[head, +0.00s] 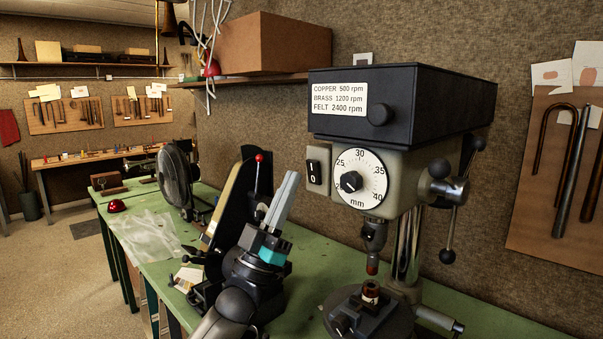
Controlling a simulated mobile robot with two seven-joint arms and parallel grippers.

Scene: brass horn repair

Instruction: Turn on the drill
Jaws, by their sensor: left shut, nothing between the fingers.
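The drill press (386,170) stands on the green bench at the right, with a dark top box and a beige head. Its black rocker switch (314,172), marked I and 0, is on the front left of the head, beside the round mm dial (358,179). I cannot tell which side of the switch is pressed. My left gripper (291,178) is shut and empty, its fingers pointing up, and its tips appear just left of the switch in the picture. I cannot tell whether they touch it. My right gripper is not in view.
A small amber-coloured piece (371,292) sits in the vise on the drill table. A lever with a red knob (259,158) and a fan (176,180) stand behind my left arm. A cardboard box (262,44) rests on the shelf above. A clear plastic sheet (147,236) lies on the bench.

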